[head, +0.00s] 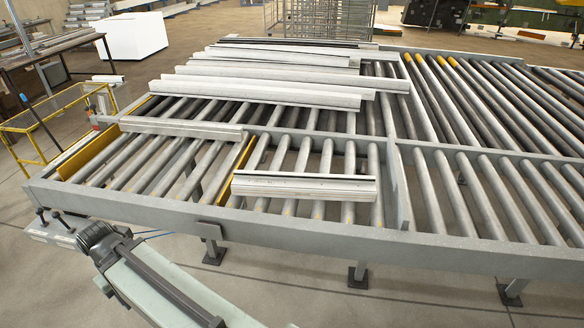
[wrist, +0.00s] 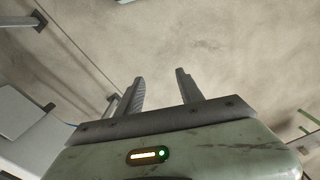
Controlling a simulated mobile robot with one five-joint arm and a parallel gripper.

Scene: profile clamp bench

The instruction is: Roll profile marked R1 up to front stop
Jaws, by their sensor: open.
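Two aluminium profiles lie apart on the near rollers. One (head: 182,128) is at the left between two yellow bars, across the rollers. The other (head: 304,187) lies nearer the front rail, right of the second yellow bar, and touches or nearly touches it at its left end. No R1 mark is legible on either. One yellow bar (head: 88,152) stands at the table's left edge, another (head: 240,165) mid-table; I cannot tell which is the front stop. My gripper (wrist: 160,88) is open and empty in the wrist view, over bare floor. Its fingers are not clear in the head view.
Several longer profiles (head: 268,92) lie stacked at the back of the roller table. The grey front rail (head: 330,235) runs along the near edge. A grey divider (head: 398,185) stands right of the near profile. Rollers (head: 480,190) at the right are bare. A yellow frame (head: 45,125) stands left.

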